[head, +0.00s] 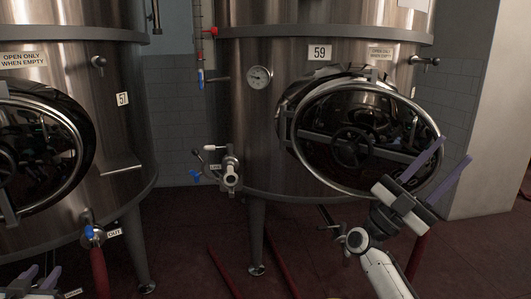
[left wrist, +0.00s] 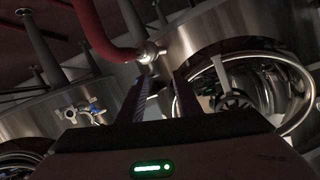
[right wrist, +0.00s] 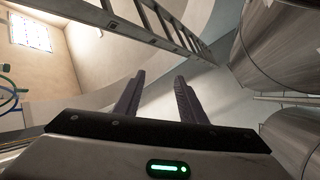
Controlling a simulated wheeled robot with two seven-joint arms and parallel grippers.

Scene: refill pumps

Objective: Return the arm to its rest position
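My right arm comes up from the lower right of the head view. Its gripper (head: 443,165) is raised in front of the round hatch of tank 59, with its two purple fingers apart and nothing between them. The right wrist view shows the same open, empty fingers (right wrist: 157,90). My left gripper (head: 39,276) is low in the bottom left corner of the head view, partly cut off by the frame. In the left wrist view its fingers (left wrist: 163,92) are apart with nothing visibly held between them.
Tank 59 (head: 275,130) with its oval hatch (head: 360,130), gauge (head: 259,77) and outlet valve (head: 230,170) stands ahead. Tank 57 (head: 115,135) stands at left, with a blue-handled valve and red hose (head: 99,268) below. A ladder (right wrist: 160,20) shows in the right wrist view.

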